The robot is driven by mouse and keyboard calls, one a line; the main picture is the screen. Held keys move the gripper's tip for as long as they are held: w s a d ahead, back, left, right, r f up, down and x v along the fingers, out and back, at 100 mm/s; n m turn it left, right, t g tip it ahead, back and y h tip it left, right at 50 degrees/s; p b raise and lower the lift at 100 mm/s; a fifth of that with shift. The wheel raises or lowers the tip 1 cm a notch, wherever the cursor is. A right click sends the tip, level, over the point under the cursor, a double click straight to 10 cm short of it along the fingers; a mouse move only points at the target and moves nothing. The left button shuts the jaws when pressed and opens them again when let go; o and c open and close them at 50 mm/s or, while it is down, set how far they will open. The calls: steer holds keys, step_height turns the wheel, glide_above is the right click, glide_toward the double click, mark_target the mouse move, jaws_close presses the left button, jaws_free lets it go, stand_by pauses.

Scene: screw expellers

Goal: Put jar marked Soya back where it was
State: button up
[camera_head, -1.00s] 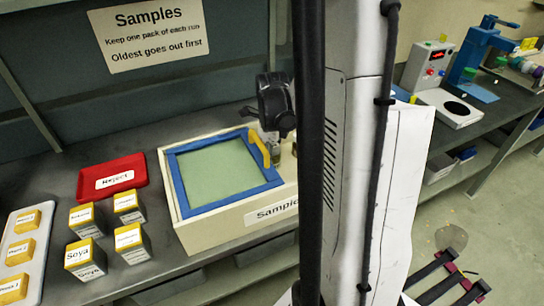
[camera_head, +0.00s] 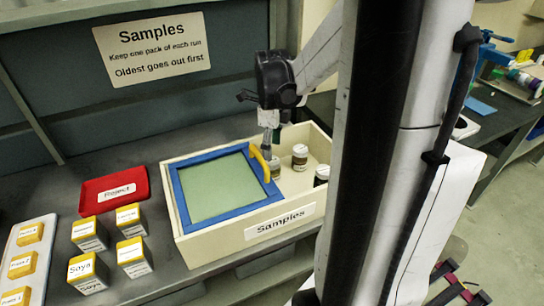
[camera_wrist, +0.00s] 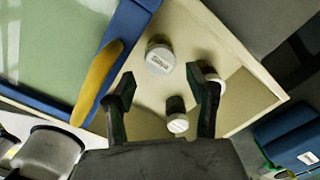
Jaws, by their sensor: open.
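Small jars with pale lids stand in the open right part of the cream Samples box (camera_head: 285,224). In the head view I see one at the back (camera_head: 300,157), one at the right (camera_head: 321,175) and one beside the yellow handle (camera_head: 275,168). The jar lettering is too small to read, so I cannot tell which is Soya. My gripper (camera_head: 268,143) points down over the box beside the handle. In the wrist view its fingers (camera_wrist: 162,88) are open and apart. A dark jar (camera_wrist: 177,115) shows between them, with two other jars (camera_wrist: 160,57) (camera_wrist: 212,85) beyond.
A blue-framed glass lid (camera_head: 213,189) with a yellow handle (camera_head: 260,160) covers the box's left part. Left of it stand yellow-topped boxes, one marked Soya (camera_head: 88,272), a red Reject tray (camera_head: 114,191) and a pale tray (camera_head: 42,240). A Samples sign (camera_head: 152,43) hangs behind.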

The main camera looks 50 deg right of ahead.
steer(key=shift+r, duration=1.15)
